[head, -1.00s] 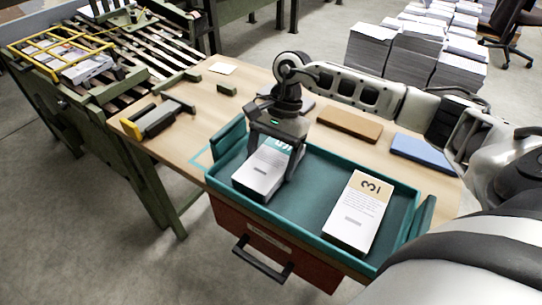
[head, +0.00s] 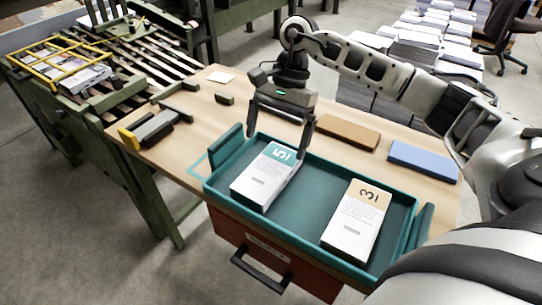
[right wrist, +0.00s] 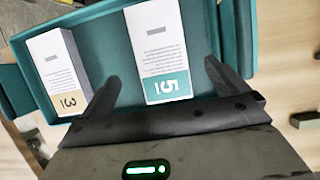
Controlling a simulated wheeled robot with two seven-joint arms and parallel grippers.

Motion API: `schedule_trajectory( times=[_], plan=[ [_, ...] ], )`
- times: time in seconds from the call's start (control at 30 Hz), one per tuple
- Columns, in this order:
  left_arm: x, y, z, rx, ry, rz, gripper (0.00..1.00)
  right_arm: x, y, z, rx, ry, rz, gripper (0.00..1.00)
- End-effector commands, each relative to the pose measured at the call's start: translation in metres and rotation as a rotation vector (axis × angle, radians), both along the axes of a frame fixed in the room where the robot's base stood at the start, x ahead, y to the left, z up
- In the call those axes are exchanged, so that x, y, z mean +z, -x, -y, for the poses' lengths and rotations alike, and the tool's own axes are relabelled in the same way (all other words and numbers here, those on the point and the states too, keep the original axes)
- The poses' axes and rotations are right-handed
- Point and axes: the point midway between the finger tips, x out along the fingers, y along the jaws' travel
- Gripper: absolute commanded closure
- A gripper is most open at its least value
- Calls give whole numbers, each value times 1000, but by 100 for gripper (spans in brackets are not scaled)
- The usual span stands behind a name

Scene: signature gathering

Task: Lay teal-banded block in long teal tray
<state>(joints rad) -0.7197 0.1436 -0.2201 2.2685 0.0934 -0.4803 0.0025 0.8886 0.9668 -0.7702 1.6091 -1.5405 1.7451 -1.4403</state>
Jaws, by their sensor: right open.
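The teal-banded block (head: 268,172), white with a "51"-like mark on its teal end, lies flat in the left part of the long teal tray (head: 304,218). It also shows in the right wrist view (right wrist: 158,50), between and beyond the fingertips. My right gripper (head: 277,150) is open and empty just above the block's teal end; in the right wrist view its fingers (right wrist: 160,82) stand to either side of the block's width. A tan-banded block (head: 354,222) lies in the right part of the tray, apart from the first. My left gripper is not in view.
The tray sits at the front of a wooden table (head: 190,150) above a red drawer with a black handle (head: 262,270). Behind it lie a brown block (head: 345,132) and a blue block (head: 423,160). A slatted rack stands at the left.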

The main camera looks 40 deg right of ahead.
Motion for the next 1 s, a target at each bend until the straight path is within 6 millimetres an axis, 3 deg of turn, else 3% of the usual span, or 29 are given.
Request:
schedule_trajectory(
  times=[0.1, 0.3, 1.0],
  plan=[
    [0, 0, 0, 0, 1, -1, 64, 22, -4, 8, -2, -1, 4, 1],
    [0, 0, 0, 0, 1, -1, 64, 40, -7, 15, 0, 0, 1, 1],
    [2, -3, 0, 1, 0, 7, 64, 42, -7, 16, 0, 0, 0, 1]
  ],
)
